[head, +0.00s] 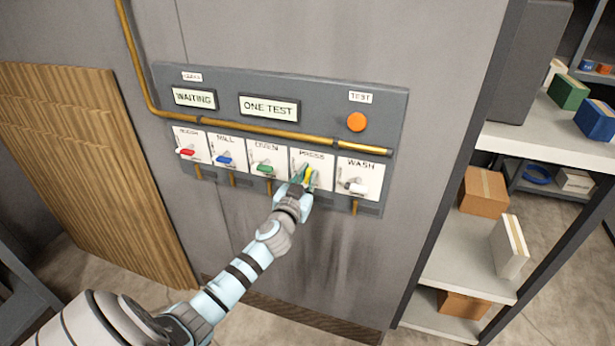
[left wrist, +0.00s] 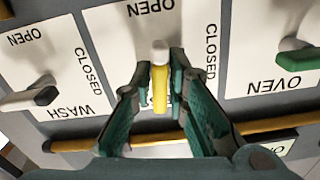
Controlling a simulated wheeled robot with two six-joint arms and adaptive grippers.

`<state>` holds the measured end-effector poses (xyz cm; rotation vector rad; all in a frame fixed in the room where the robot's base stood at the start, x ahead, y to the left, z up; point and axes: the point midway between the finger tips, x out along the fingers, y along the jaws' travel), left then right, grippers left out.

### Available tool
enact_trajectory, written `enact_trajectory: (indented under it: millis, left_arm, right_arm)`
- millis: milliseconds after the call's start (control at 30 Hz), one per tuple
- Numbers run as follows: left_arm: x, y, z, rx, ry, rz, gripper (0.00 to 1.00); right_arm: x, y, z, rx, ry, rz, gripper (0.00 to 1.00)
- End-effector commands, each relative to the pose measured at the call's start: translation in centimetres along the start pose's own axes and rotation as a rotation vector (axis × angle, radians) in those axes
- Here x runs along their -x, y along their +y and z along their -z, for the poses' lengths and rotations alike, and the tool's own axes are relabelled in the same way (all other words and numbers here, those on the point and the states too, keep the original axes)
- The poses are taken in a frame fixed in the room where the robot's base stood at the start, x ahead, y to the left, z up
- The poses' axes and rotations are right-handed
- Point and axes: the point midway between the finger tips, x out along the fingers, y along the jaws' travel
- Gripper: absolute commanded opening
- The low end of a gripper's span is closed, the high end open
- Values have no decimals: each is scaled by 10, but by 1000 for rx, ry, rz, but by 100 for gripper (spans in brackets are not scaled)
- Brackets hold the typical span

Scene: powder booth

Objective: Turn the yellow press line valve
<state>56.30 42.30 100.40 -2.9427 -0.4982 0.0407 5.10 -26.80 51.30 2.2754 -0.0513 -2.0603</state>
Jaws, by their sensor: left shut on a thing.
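The yellow PRESS valve handle (head: 309,179) is on the wall panel, fourth card from the left. In the left wrist view the yellow handle (left wrist: 160,88) stands nearly upright in the picture, with a pale end at its top below the word OPEN. CLOSED is printed to its right. My left gripper (head: 303,178) reaches the panel from below. In the left wrist view its green fingers (left wrist: 161,78) are shut on the handle, one on each side. They hide part of the PRESS card. My right gripper is not in view.
Red (head: 186,152), blue (head: 225,159) and green (head: 264,169) handles lie left of the PRESS card, and the white WASH handle (head: 355,186) is close on its right. A brass pipe (head: 270,130) runs above the cards. Shelves with boxes (head: 483,191) stand at right.

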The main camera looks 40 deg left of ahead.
Motion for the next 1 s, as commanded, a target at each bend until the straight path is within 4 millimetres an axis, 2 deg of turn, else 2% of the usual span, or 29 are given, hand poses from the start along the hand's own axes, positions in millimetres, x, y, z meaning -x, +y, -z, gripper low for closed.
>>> enact_trajectory:
  millis: [1000]
  left_arm:
    - [0, 4, -2, -941, 0, -1, 0]
  right_arm:
    - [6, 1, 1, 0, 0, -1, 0]
